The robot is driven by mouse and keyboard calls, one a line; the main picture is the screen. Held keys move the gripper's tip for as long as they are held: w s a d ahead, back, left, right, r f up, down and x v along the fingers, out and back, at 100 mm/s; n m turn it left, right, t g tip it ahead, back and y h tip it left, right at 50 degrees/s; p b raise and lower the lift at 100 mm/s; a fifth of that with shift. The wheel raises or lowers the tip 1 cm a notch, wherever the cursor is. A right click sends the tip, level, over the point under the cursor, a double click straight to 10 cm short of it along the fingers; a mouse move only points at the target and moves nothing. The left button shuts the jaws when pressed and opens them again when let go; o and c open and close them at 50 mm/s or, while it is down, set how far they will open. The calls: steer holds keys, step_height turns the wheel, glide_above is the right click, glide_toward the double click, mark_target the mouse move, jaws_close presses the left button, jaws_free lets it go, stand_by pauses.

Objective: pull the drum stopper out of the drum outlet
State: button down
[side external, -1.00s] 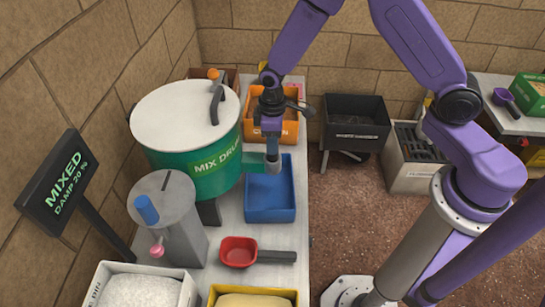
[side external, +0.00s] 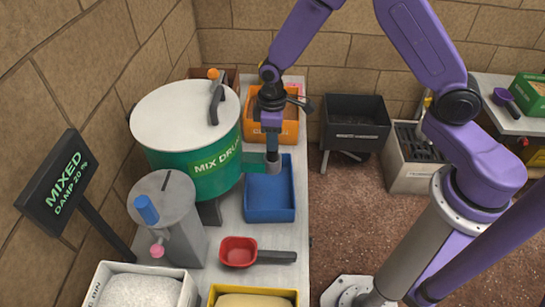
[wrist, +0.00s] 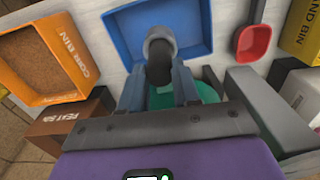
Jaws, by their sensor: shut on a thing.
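The green drum (side external: 190,170) with a pale lid stands at the left in the side external view. Its short green outlet (side external: 252,162) points right over the blue tray's edge. My gripper (side external: 272,157) points down at the outlet's end and is shut on the drum stopper (wrist: 158,68). In the wrist view, the stopper is a grey, dark-ended piece between my two grey fingers (wrist: 158,90). Green of the drum's outlet (wrist: 205,92) shows behind the fingers. The fingers hide much of the joint, so I cannot tell how deep the stopper sits.
A blue tray (side external: 270,214) lies below the outlet. An orange bin (side external: 288,133) stands behind my gripper. A red scoop (side external: 238,251) and a grey dispenser (side external: 178,215) are nearer the front.

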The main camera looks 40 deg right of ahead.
steer(key=shift+r, duration=1.85)
steer(key=shift+r, duration=1.4)
steer(key=shift+d, duration=0.1)
